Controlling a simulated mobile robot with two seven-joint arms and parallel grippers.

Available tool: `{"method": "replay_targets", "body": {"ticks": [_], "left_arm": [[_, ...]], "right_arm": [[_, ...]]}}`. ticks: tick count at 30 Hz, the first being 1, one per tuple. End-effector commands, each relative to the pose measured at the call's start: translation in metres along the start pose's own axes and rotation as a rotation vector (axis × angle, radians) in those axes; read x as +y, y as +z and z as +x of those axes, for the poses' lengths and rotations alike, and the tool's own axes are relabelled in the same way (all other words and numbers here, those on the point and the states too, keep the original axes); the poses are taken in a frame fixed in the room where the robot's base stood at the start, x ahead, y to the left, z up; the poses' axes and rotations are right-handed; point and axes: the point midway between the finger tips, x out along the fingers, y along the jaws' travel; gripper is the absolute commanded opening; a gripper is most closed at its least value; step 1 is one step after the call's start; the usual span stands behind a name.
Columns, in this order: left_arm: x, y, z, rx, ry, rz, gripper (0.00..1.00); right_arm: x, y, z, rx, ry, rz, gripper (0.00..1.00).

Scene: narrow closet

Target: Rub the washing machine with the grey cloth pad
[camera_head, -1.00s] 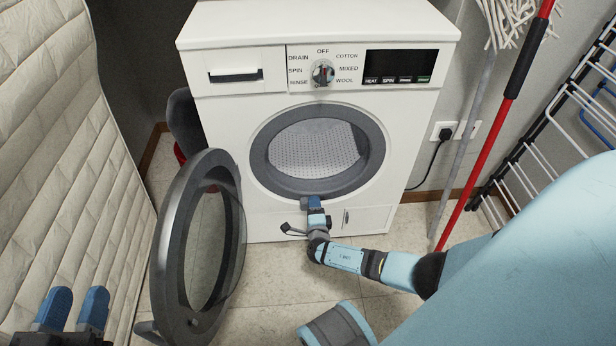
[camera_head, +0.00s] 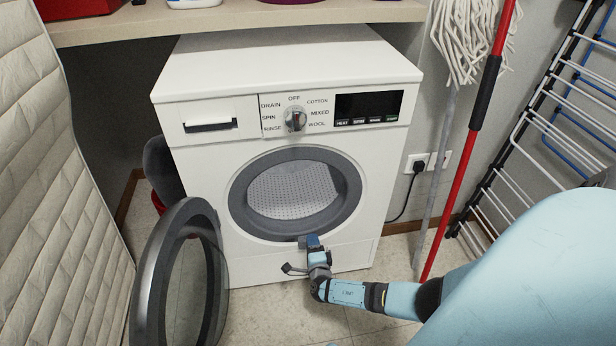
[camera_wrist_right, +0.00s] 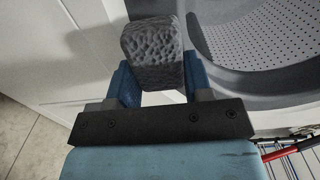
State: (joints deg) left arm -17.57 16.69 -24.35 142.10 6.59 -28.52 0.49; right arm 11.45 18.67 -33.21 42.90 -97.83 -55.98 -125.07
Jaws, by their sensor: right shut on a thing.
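The white washing machine (camera_head: 200,155) stands in the middle of the head view, with its round door (camera_head: 160,275) swung open to the left and the drum opening (camera_head: 295,192) exposed. My right gripper (camera_head: 312,242) is at the lower rim of the opening. In the right wrist view, its blue fingers (camera_wrist_right: 160,82) are shut on the grey cloth pad (camera_wrist_right: 152,50), which has a dimpled face. The pad is close to the machine's front beside the grey door ring (camera_wrist_right: 235,75); I cannot tell whether it touches. My left gripper is out of view.
A shelf (camera_head: 240,22) hangs above the machine. A red-handled pole (camera_head: 470,150) and a mop (camera_head: 440,150) lean at the right, near a drying rack (camera_head: 540,130). A quilted panel (camera_head: 60,180) stands at the left.

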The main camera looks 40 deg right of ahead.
Motion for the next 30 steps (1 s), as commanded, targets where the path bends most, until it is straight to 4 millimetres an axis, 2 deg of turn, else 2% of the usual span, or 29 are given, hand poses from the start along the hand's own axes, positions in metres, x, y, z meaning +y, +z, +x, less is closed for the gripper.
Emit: {"method": "replay_targets", "body": {"ticks": [6,12,30], "left_arm": [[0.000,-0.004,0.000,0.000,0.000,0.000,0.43],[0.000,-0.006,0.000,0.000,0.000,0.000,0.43],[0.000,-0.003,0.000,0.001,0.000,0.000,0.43]], "right_arm": [[-0.002,-0.022,0.002,0.002,-0.003,-0.003,0.27],[-0.002,-0.025,0.000,0.002,-0.003,-0.001,0.27],[-0.001,0.012,-0.001,0.001,-0.001,0.000,0.27]]}}
